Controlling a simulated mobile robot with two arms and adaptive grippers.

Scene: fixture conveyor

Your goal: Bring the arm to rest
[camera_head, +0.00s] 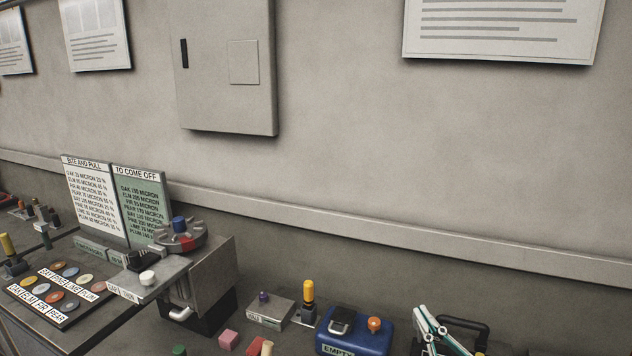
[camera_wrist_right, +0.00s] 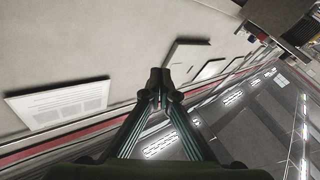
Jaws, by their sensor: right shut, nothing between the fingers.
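My right gripper (camera_head: 424,314) shows at the bottom right of the head view, with pale and teal finger links pointing up and to the left. It is to the right of the blue box and appears to hold nothing. Most of the right arm is below the head picture. My left gripper is in neither view.
A blue box (camera_head: 354,333) with a dark handle and an orange knob stands left of the right gripper. A grey fixture (camera_head: 209,282) with a dial, a yellow-topped post (camera_head: 308,293) and a small grey box (camera_head: 271,312) are farther left.

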